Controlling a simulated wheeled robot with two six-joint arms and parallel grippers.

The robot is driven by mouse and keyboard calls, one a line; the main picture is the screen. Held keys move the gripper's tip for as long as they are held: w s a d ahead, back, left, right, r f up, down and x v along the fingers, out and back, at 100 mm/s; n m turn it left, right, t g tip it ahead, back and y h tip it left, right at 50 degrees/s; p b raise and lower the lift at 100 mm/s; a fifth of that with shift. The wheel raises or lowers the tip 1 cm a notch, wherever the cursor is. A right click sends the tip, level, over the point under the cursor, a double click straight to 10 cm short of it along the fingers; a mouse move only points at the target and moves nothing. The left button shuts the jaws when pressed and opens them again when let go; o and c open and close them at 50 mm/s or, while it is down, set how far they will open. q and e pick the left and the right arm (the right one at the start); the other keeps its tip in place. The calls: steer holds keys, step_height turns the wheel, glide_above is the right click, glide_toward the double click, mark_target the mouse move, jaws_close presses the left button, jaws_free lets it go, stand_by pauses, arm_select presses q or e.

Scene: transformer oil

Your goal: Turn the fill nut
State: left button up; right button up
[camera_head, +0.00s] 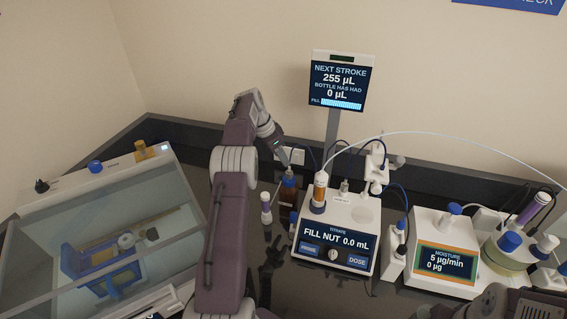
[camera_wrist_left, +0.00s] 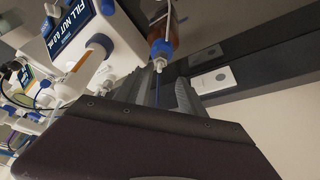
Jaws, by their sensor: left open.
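The titrator (camera_head: 337,231) is a white box whose dark screen reads "FILL NUT 0.0 mL". A small white knob (camera_head: 333,254) sits below the screen; I cannot tell which part is the fill nut. A brown bottle (camera_head: 287,193) stands just left of the titrator. My left gripper (camera_head: 287,165) is open over this bottle's top. In the left wrist view, the bottle's blue cap and white fitting (camera_wrist_left: 158,64) lie beyond and between the gripper's fingers (camera_wrist_left: 157,90), with no clear grip on them.
A display on a post (camera_head: 338,82) reads "NEXT STROKE 255 µL". A moisture unit (camera_head: 440,257) is at the right and a glass-fronted box (camera_head: 110,235) at the left. Thin tubes arc above the titrator.

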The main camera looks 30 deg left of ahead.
arm_select(q)
steer(key=shift+w, duration=0.1)
steer(key=m+t+p, duration=0.2)
steer(key=m+t, duration=0.3)
steer(key=m, duration=2.8)
glide_toward(288, 173)
steer(key=p+x, duration=0.2)
steer(key=x, duration=0.7)
steer(key=shift+w+r, duration=0.1)
steer(key=shift+c, duration=0.4)
jaws_close()
